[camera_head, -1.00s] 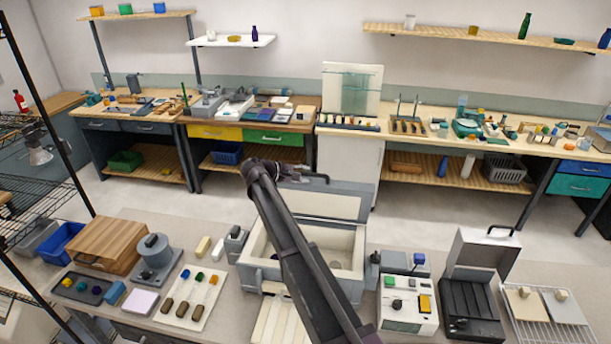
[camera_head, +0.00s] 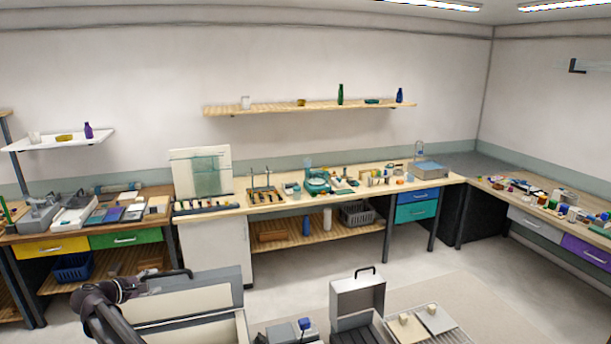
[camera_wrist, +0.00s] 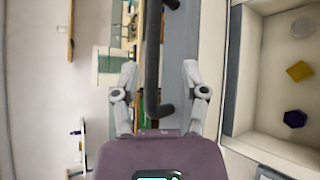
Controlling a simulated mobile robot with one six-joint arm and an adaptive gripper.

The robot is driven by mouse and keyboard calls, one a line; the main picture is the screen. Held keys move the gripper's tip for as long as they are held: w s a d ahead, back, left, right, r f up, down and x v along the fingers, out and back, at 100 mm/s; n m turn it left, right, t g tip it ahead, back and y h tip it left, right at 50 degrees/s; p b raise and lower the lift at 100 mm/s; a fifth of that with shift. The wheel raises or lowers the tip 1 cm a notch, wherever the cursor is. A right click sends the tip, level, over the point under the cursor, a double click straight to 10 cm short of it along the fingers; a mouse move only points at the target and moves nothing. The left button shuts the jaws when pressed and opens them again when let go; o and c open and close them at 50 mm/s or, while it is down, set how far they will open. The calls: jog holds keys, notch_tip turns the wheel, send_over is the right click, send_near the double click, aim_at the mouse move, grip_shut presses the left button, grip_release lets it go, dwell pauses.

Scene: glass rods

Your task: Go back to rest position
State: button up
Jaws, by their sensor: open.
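My gripper (camera_wrist: 160,78) is open in the wrist view, its two grey fingers spread apart with nothing held between the tips. The dark handle (camera_wrist: 152,50) of a grey box's raised lid (camera_wrist: 181,50) shows in the gap between them; how far off it is I cannot tell. In the head view my arm (camera_head: 105,308) is at the lower left, in front of the open lid (camera_head: 190,304). The gripper itself is not clear there.
The open box's pale interior (camera_wrist: 272,108) holds a yellow piece (camera_wrist: 299,71), a dark blue piece (camera_wrist: 295,118) and a pale round piece (camera_wrist: 302,28). Open floor (camera_head: 420,270) lies beyond.

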jog(key=d+f+m+g+b, duration=0.3)
jog(key=d+f, duration=0.3)
jog(key=d, duration=0.6)
jog(key=d+f+m+g+b, duration=0.25)
jog(key=d+f, duration=0.25)
jog(key=d, duration=0.7)
jog(key=d+f+m+g+b, duration=0.2)
jog(key=d+f+m+b, duration=0.3)
jog(key=d, duration=0.8)
jog(key=s+d+f+m+g+y+b, duration=0.1)
jog(key=s+d+f+m+y+b, duration=0.1)
jog(key=s+d+f, duration=0.3)
jog(key=s+d+f+m+g+y+b, duration=0.2)
jog(key=s+d+f+m+b, duration=0.1)
jog(key=d, duration=0.8)
jog(key=s+d+f+m+g+y+b, duration=0.2)
jog(key=s+d+f+b, duration=0.2)
jog(key=s+d+f, duration=0.4)
jog(key=shift+s+d+y, duration=0.3)
jog(key=shift+s+d, duration=0.2)
jog(key=shift+s, duration=0.1)
jog(key=shift+a, duration=0.1)
